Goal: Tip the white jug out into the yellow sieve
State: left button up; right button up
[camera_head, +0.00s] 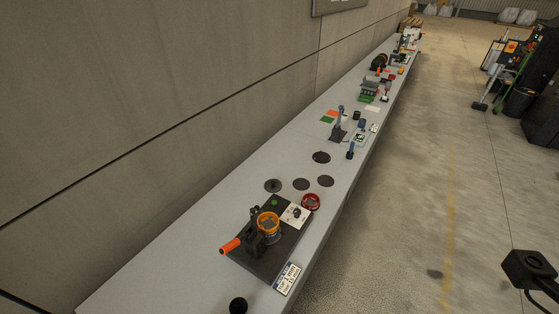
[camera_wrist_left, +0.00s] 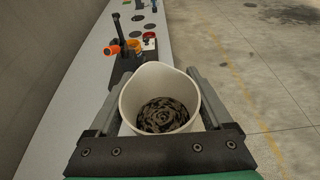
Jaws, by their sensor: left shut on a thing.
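The white jug (camera_wrist_left: 130,100) is in the left wrist view, seen from above with its mouth toward the camera. Dark granules lie inside it. My left gripper (camera_wrist_left: 157,82) is shut on the jug, with one finger on each side. The yellow sieve (camera_head: 268,220) sits on a dark base plate on the bench in the head view. It also shows beyond the jug in the left wrist view (camera_wrist_left: 134,46), apart from it. The jug and left gripper are out of the head view. My right gripper is not in view.
The dark base plate (camera_head: 262,266) carries a black stand, an orange handle (camera_head: 231,245) and a red ring (camera_head: 311,201). A label card (camera_head: 287,279) is at its front edge. Several dark discs lie farther along the bench. The wall borders the bench's left side.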

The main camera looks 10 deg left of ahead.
pick_arm(q)
jog(key=shift+s+r+p, duration=0.15)
jog(key=shift+r+p, duration=0.15)
jog(key=shift+r, duration=0.25)
jog(key=shift+s+r+p, duration=0.15)
jog(key=shift+r+p, duration=0.1)
jog(key=shift+r, duration=0.25)
jog(key=shift+f, duration=0.15)
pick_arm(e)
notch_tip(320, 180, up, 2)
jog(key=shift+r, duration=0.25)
pick_arm(q)
notch_tip(320, 180, up, 4)
jog(key=p, duration=0.3)
jog(key=shift+r+p, duration=0.25)
jog(key=shift+p, duration=0.15)
jog(key=shift+r, duration=0.75)
jog(key=shift+f, duration=1.25)
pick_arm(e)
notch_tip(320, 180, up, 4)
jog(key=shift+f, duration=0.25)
